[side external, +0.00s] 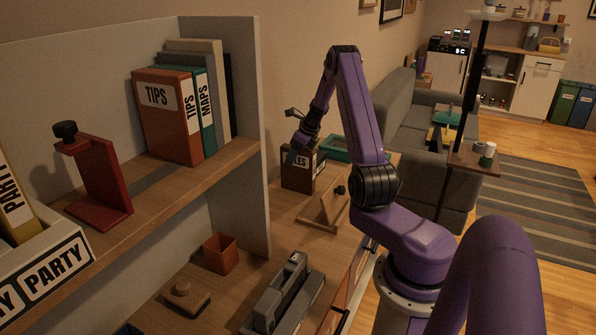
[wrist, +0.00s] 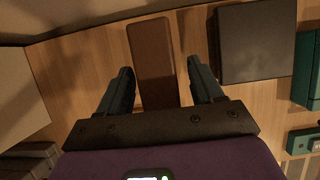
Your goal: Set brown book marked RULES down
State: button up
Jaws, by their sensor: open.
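The brown book marked RULES (side external: 297,178) stands upright on the wooden counter, with only "LES" of its label readable in the side external view. In the wrist view its narrow brown top edge (wrist: 152,55) lies between my two fingers, with a visible gap on either side. My gripper (side external: 300,152) is just above the book, pointing down. In the wrist view my gripper (wrist: 161,78) is open, its dark fingers apart and not touching the book. The book's lower part is hidden from above.
A dark box-like thing (wrist: 258,42) is close to the right finger. A teal tray (side external: 340,150) lies behind the book. A wooden stand with a black knob (side external: 325,210) is in front of it. The shelf's side panel (side external: 240,200) rises at left.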

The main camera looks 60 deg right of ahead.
jog(key=shift+f, duration=0.25)
dwell(0.4)
grip_shut()
